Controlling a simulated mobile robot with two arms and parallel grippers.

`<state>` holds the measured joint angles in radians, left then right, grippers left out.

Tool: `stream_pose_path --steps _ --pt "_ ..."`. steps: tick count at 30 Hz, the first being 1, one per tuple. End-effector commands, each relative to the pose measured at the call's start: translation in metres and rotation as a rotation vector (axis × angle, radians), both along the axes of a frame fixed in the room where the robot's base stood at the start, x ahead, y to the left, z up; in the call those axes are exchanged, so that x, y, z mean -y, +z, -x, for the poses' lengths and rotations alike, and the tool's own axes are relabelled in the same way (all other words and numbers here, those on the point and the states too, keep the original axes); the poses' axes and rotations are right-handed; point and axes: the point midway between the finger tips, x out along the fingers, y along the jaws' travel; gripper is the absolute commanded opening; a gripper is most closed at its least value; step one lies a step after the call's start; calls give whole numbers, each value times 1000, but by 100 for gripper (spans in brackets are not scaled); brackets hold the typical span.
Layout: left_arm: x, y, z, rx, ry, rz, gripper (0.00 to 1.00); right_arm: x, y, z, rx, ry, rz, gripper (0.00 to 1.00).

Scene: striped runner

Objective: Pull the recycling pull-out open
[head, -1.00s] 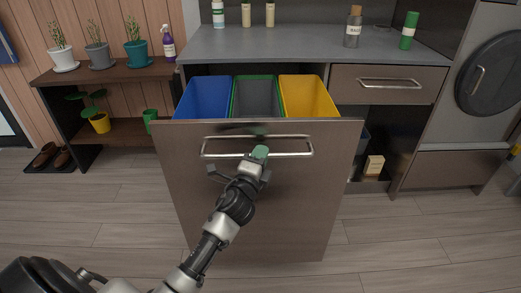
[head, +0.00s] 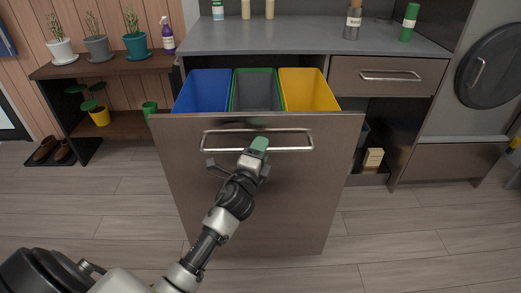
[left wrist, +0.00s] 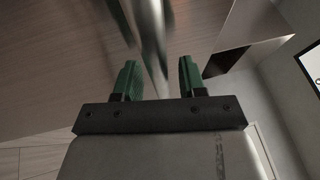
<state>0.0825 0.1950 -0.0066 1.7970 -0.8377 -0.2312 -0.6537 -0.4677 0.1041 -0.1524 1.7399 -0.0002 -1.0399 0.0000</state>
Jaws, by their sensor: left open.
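The recycling pull-out (head: 300,190) is a brown front panel standing well out from the cabinet. A blue bin (head: 203,92), a grey bin with a green rim (head: 257,92) and a yellow bin (head: 310,92) show behind its top edge. Its metal bar handle (head: 290,149) runs across the upper panel. My left gripper (head: 260,143) is at the middle of the handle. In the left wrist view its green fingers (left wrist: 158,75) are apart, and the blurred handle bar (left wrist: 152,40) passes between them; I cannot tell whether they touch it. My right gripper is not in view.
A grey countertop (head: 300,38) with bottles is behind the bins. A closed drawer (head: 388,76) is to the right, above an open space with a small box (head: 373,160). A plant shelf (head: 110,70) stands at left. The floor (head: 400,240) around the panel is clear.

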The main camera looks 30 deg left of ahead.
Motion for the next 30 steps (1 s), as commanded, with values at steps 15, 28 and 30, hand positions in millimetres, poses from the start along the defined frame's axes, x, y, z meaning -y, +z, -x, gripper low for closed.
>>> stream_pose_path --steps 15,28,30 --pt "13 -18 84 -5 1 2 41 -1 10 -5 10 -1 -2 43" --pt "16 -20 104 -1 1 -1 41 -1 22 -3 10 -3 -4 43" --pt "16 -20 104 -1 1 -1 41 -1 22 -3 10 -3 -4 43"
